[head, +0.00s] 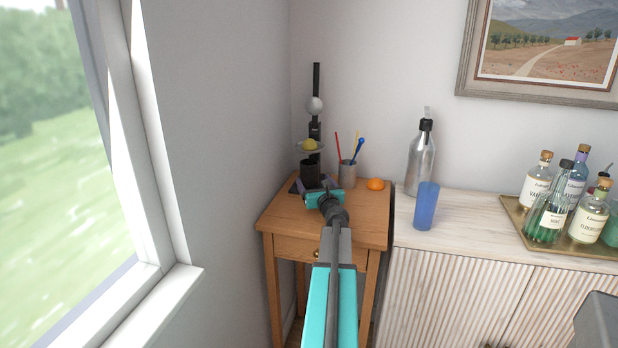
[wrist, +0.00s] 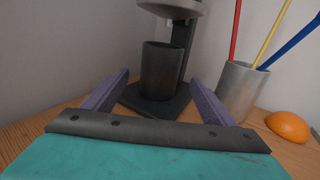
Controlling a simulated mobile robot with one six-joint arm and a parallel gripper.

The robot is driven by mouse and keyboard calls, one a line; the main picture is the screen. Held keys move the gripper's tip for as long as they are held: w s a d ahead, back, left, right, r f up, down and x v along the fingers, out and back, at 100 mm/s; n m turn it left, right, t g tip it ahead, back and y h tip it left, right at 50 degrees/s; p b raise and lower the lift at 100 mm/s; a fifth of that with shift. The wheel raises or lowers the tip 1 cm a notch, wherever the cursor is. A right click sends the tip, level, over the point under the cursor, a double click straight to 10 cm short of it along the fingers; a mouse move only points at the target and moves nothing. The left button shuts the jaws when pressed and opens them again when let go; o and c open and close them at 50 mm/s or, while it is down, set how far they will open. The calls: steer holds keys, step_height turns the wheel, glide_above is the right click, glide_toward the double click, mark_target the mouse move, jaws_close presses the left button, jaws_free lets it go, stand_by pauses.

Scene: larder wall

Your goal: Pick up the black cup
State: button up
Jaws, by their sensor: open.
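The black cup (head: 310,174) stands upright on the dark base of a juicer-like stand on the small wooden table, in the head view. In the wrist view the black cup (wrist: 161,70) is ahead, a little left of centre between my two purple fingers. My gripper (wrist: 160,88) is open and empty. Its fingers point toward the cup from either side, with the cup beyond or near their tips; I cannot tell whether they touch it. In the head view my gripper (head: 316,186) is just in front of the cup and hides its lower part.
A blue tumbler (head: 426,206) and a bottle (head: 421,160) stand on the cabinet.

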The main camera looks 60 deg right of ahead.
mark_target(312, 169)
steer(key=shift+p+x, duration=0.35)
steer(key=shift+x, duration=2.15)
steer(key=shift+s, duration=0.1)
steer(key=shift+d, duration=0.1)
steer(key=c, duration=1.4)
steer(key=shift+r+p, duration=0.4)
steer(key=shift+r, duration=1.35)
steer(key=s+a, duration=0.2)
steer(key=s, duration=0.2)
steer(key=s+a+r, duration=0.1)
steer(key=s+a, duration=0.2)
steer(key=s, duration=0.2)
steer(key=s+a+b, duration=0.1)
steer(key=s+a, duration=0.1)
steer(key=s, duration=0.3)
steer(key=shift+a+r, duration=0.25)
steer(key=shift+a, duration=0.1)
steer(key=shift+r, duration=0.15)
